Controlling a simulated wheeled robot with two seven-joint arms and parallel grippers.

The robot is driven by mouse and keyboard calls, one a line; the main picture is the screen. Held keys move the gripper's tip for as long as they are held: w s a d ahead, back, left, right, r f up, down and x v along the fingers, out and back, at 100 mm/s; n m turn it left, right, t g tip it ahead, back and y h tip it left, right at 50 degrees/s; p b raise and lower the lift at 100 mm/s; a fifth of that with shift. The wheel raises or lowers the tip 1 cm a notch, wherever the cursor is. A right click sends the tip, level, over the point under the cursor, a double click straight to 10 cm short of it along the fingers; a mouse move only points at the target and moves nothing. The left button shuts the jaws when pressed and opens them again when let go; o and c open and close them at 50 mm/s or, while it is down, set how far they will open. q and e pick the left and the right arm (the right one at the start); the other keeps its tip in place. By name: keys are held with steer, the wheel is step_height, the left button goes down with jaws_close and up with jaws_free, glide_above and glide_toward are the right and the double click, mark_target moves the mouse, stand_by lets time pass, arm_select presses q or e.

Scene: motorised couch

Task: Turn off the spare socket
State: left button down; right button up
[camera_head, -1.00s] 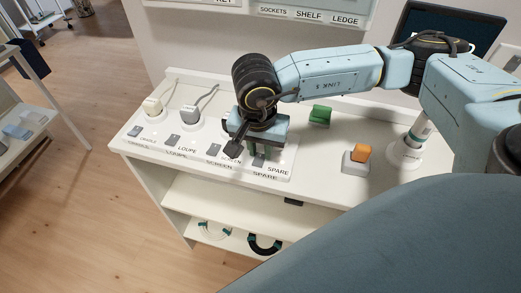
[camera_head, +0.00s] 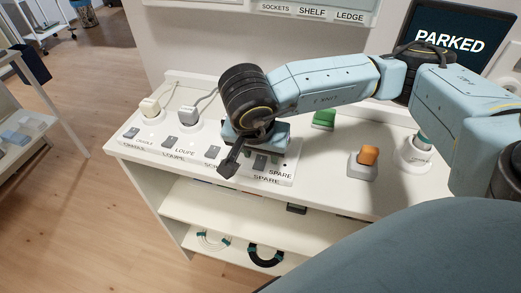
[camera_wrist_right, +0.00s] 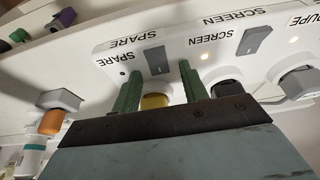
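The spare switch (camera_wrist_right: 156,60) is a grey rocker on the white socket strip, beside the SPARE labels (camera_wrist_right: 133,38). In the head view the SPARE label (camera_head: 280,174) shows, but my gripper largely hides the switch. My right gripper (camera_wrist_right: 159,74) is open, its two green fingers apart and pointing at the strip on either side of the switch; contact cannot be told. A yellow round part (camera_wrist_right: 155,101) shows between the fingers, partly hidden. In the head view my right gripper (camera_head: 266,160) hangs over the strip's right end. My left gripper is not in view.
The screen switch (camera_wrist_right: 256,40) is close beside, with a small lit lamp. Plugs (camera_head: 150,107) and cords fill the strip's left end. An orange-topped block (camera_head: 368,157) and a green block (camera_head: 324,119) stand to the right. A monitor (camera_head: 450,42) reads PARKED.

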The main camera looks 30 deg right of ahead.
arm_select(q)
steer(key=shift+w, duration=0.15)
arm_select(e)
steer(key=shift+r, duration=0.3)
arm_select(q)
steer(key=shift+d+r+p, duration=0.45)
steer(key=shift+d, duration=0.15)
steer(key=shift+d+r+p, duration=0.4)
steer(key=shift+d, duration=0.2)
arm_select(e)
steer(key=v, duration=1.2)
steer(key=shift+s+a+r, duration=0.15)
steer(key=shift+a+r, duration=0.05)
steer(key=shift+r, duration=0.15)
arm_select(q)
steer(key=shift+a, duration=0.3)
